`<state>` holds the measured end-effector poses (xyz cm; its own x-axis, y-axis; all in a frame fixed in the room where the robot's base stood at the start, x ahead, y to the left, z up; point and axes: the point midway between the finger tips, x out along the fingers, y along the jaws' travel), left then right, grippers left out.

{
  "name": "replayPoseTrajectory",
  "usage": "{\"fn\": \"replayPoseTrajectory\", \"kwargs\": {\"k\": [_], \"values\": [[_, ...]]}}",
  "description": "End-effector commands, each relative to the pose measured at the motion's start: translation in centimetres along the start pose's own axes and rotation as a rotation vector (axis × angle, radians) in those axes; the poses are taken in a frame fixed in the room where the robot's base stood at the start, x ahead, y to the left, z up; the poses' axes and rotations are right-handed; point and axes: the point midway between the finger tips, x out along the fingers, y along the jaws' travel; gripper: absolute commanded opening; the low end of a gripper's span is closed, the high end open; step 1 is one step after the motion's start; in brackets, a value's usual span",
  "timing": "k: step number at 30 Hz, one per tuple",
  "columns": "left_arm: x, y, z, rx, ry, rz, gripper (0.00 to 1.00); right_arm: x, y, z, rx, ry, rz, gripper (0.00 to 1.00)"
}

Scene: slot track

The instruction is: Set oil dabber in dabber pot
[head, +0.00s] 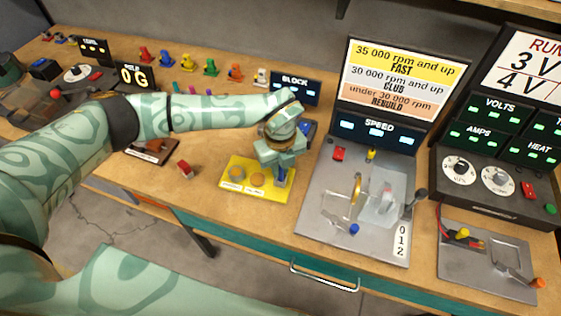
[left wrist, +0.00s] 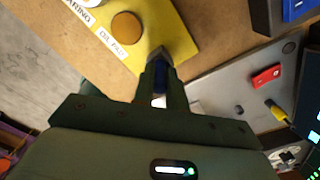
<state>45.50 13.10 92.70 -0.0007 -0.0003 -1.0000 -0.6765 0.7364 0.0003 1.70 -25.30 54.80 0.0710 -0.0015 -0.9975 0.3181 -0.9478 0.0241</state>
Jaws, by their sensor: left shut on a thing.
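My left gripper (head: 280,168) points down at the right end of a yellow tray (head: 240,191). It is shut on a slim blue thing (head: 281,176), apparently the oil dabber. In the left wrist view the blue piece with a white end (left wrist: 158,88) shows between the fingers. The fingertips (left wrist: 160,60) are over the yellow tray (left wrist: 180,40) near its edge. The dabber pot cannot be made out apart from the fingers. I cannot tell whether the dabber's lower end is inside it. My right gripper is not in view.
The tray carries an orange-brown round pad (head: 257,180) beside another round piece (head: 236,171). A grey speed rig (head: 318,205) stands close on the right.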

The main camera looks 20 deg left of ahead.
Motion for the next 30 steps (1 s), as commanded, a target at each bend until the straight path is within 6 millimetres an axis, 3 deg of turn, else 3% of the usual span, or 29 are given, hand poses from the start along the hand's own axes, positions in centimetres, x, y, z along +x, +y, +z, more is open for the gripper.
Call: {"fn": "replayPoseTrajectory", "kwargs": {"k": [24, 25, 27, 30], "values": [[0.57, 0.01, -0.01, 0.0, 0.0, 0.001, 0.0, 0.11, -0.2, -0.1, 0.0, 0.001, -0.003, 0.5], [0.56, 0.0, -0.01, 0.0, 0.0, 0.0, 0.19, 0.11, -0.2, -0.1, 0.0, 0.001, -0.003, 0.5], [0.55, 0.0, -0.01, 0.0, 0.0, 0.0, 0.39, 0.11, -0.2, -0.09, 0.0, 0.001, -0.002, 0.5], [0.55, 0.0, -0.01, 0.0, 0.0, 0.0, 0.39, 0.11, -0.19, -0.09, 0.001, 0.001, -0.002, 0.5]]}}
